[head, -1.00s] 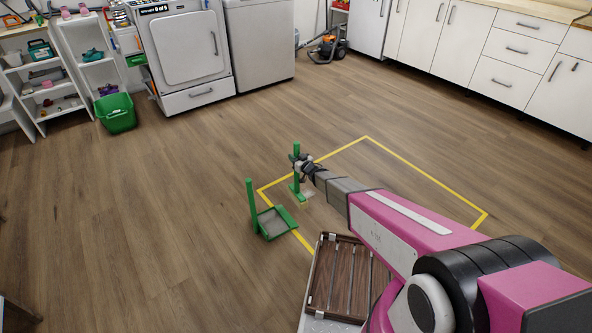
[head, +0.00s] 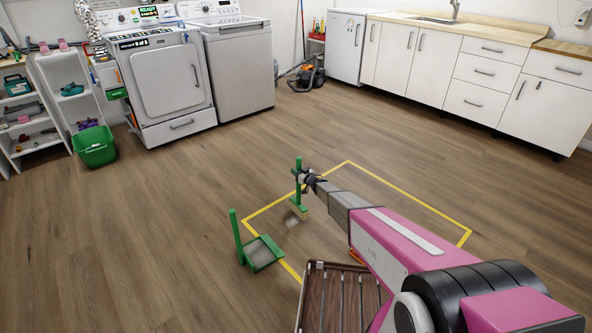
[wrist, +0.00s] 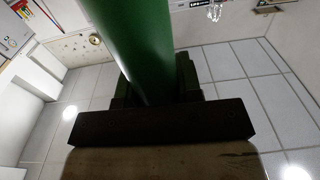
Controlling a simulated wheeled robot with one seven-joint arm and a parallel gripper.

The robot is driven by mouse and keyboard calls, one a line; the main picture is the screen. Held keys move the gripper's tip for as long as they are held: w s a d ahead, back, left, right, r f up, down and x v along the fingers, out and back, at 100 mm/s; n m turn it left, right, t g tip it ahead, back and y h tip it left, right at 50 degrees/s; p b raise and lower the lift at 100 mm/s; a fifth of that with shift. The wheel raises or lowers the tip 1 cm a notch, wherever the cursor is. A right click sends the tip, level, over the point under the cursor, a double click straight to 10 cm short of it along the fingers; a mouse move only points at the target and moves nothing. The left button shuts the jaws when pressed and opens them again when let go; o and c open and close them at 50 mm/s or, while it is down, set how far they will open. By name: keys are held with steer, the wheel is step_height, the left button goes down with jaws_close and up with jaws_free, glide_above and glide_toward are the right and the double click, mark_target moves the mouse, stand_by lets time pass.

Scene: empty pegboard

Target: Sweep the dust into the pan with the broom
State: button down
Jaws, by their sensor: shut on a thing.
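My gripper (head: 304,179) is shut on the upright green handle of the broom (head: 298,168). The handle also fills the upper middle of the wrist view (wrist: 137,45), above the dark jaws. The dust lies on the floor inside the yellow outline. The green dustpan (head: 247,262), with its upright handle at left, sits at the outline's left edge, lower left of the dust. Its inner surface looks grey.
Yellow tape (head: 405,193) outlines a floor area. A brown slatted rack (head: 315,300) stands in front, partly behind my arm. Wood floor (head: 130,240) is clear at left. Shelves, a green basket (head: 95,148), laundry machines, an orange vacuum and white cabinets line the back.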

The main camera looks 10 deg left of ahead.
steer(key=s+a+f, duration=0.1)
steer(key=s+a, duration=0.4)
steer(key=s, duration=0.8)
steer(key=s+a+f, duration=0.2)
steer(key=s+a, duration=0.3)
steer(key=s, duration=0.7)
step_height(320, 180, up, 6)
steer(key=w+d, duration=0.1)
steer(key=w, duration=0.1)
steer(key=shift+r, duration=0.25)
stand_by(0.6)
